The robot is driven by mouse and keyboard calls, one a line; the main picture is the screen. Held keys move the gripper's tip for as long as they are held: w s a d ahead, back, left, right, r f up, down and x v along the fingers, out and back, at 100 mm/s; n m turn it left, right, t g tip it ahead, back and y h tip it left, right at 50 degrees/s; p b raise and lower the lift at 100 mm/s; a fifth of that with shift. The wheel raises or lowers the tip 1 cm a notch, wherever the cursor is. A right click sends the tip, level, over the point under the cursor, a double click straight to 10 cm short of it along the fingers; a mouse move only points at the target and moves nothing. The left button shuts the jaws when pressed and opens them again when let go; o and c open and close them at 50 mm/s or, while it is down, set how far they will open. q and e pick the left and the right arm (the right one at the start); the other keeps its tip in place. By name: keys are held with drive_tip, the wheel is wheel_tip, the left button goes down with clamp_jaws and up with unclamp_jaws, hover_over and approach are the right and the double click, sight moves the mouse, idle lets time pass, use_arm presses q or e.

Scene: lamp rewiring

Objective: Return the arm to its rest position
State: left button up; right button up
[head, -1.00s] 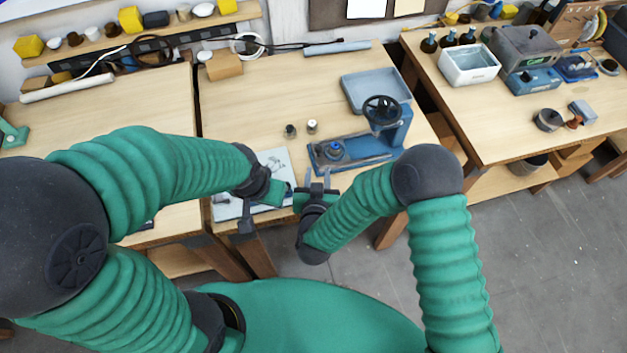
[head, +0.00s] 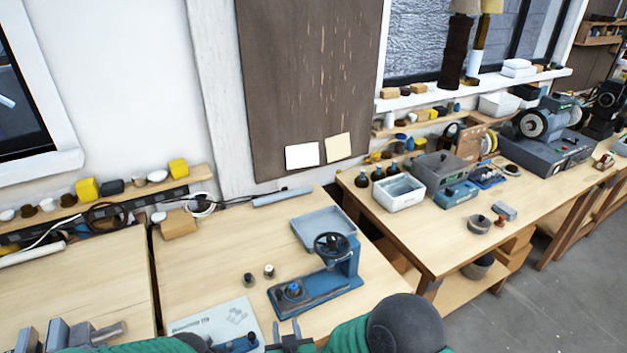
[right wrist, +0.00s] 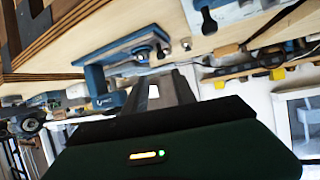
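My right gripper (head: 289,333) is at the bottom edge of the head view, in front of the blue press. Its two dark fingers stand apart with nothing between them.
The blue press (head: 318,290) with a black handwheel stands on the middle bench, and a grey tray (head: 322,228) is behind it. Two small knobs sit left of the press. A pale mat (head: 200,325) lies at the front. The right bench holds a white bin (head: 398,192) and a grey machine.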

drive_tip(key=d+r+g+b, duration=0.2)
drive_tip(key=d+g, duration=0.1)
drive_tip(key=d, duration=0.6)
drive_tip(key=s+d+r+m+g+h+b, duration=0.1)
drive_tip(key=s+d+g, duration=0.5)
drive_tip(key=s+d, duration=1.1)
drive_tip(key=d+m+h, duration=0.1)
drive_tip(key=d+h, duration=0.1)
drive_tip(key=d, duration=0.1)
drive_tip(key=shift+d+m+g+h+b, duration=0.25)
drive_tip(key=shift+m+g+h+b, duration=0.05)
drive_tip(key=shift+m+g, duration=0.1)
drive_tip(key=shift+d+r, duration=0.1)
drive_tip(key=shift+d, duration=0.25)
drive_tip(key=shift+a, duration=0.25)
